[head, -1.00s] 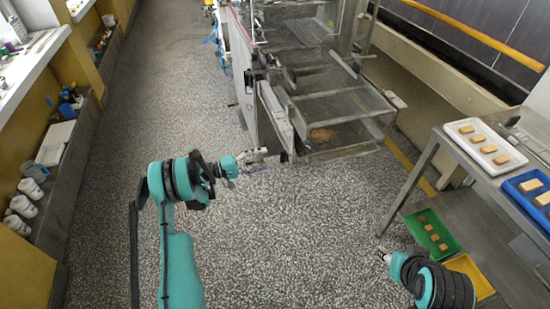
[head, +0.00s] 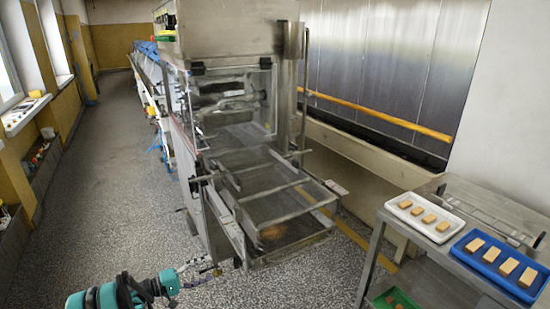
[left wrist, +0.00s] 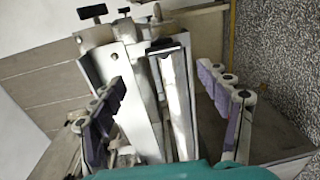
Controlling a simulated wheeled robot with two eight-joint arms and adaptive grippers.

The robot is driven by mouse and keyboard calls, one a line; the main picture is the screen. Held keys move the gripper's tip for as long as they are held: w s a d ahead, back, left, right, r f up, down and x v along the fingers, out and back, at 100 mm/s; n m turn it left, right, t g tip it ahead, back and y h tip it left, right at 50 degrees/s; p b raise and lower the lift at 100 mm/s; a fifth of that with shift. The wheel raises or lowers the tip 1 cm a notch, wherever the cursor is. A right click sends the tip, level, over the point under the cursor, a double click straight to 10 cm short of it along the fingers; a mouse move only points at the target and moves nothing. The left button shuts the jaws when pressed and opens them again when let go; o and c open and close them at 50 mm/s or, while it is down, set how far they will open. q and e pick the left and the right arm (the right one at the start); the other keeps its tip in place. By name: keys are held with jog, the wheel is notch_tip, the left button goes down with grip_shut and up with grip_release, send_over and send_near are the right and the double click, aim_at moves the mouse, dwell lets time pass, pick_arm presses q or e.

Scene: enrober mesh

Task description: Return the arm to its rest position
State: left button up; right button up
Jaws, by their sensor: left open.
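My left gripper (head: 207,266) is at the bottom of the head view, in front of the near left corner of the enrober machine (head: 215,110). Only its teal forearm end shows behind it. In the left wrist view, its two purple-padded fingers (left wrist: 165,95) stand wide apart with nothing held between them. Metal machine parts (left wrist: 140,85) show beyond the fingers, and I cannot tell whether they touch. The machine's wire mesh (head: 275,205) slopes down toward me, with a brown patch (head: 272,232) near its low end. My right gripper is out of view.
A steel table (head: 440,250) at the right holds a white tray (head: 425,234) and a blue tray (head: 497,283) of tan blocks. A green tray (head: 395,299) lies lower. Open speckled floor (head: 110,200) extends left of the machine.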

pick_arm(q)
jog(key=s+d+r+m+g+y, duration=0.25)
jog(key=s+d+r+y, duration=0.5)
jog(key=d+r, duration=0.5)
jog(key=s+r+m+y, duration=0.1)
jog(key=s+m+y, duration=0.3)
jog(key=s, duration=2)
jog(key=y, duration=0.3)
jog(key=shift+a+r, duration=0.3)
jog(key=shift+a, duration=0.05)
jog(key=shift+s+m, duration=0.1)
jog(key=shift+m, duration=0.15)
